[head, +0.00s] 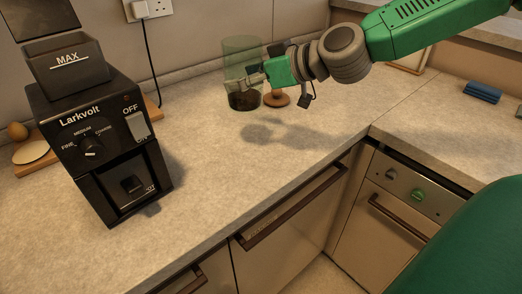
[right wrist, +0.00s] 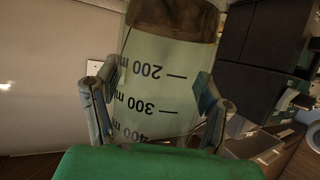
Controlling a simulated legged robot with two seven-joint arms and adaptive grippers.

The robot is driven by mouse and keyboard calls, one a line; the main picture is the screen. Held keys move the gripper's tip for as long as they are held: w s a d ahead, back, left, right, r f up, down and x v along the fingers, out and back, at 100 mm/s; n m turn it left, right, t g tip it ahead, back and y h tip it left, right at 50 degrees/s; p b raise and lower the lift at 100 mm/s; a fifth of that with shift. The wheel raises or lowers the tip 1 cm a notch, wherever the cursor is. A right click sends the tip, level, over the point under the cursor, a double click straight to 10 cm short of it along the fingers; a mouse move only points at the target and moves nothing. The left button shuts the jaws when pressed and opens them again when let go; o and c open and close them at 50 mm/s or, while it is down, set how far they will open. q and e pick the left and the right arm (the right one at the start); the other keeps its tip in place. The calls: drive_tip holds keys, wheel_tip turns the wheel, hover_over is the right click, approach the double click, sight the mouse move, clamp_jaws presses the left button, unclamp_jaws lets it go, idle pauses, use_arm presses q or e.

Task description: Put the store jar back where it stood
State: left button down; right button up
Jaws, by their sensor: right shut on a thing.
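The store jar (head: 241,58) is clear, with dark contents at its bottom, and is upright near the back wall in the head view. My right gripper (head: 256,79) reaches it from the right and is shut on it. In the right wrist view, the jar (right wrist: 158,75) sits between the two fingers of my right gripper (right wrist: 155,100), with volume marks facing the camera. I cannot tell whether its base touches the counter. My left gripper is not in view.
A brown round wooden piece (head: 276,99) lies just right of the jar. A black Larkvolt grinder (head: 105,135) stands at the left on the counter (head: 215,165). Blue blocks (head: 482,92) lie at the far right. The counter between grinder and jar is clear.

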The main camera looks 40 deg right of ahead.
sight(253, 105)
drive_tip(key=shift+s+f, duration=0.1)
drive_tip(key=shift+f, duration=0.35)
drive_tip(key=f, duration=0.2)
drive_tip(key=d+f+b, duration=0.1)
drive_tip(key=f, duration=0.1)
drive_tip(key=d+f+b, duration=0.1)
drive_tip(key=f, duration=0.1)
drive_tip(key=shift+f, duration=0.15)
drive_tip(key=f, duration=0.2)
drive_tip(key=f+b, duration=0.1)
drive_tip(key=shift+a+f, duration=0.15)
drive_tip(key=shift+a, duration=0.15)
drive_tip(key=shift+a+f, duration=0.1)
drive_tip(key=shift+a, duration=0.2)
drive_tip(key=shift+f, duration=0.1)
drive_tip(key=o, duration=1.5)
drive_tip(key=shift+d, duration=0.3)
drive_tip(key=shift+o, duration=0.2)
drive_tip(key=shift+d, duration=0.1)
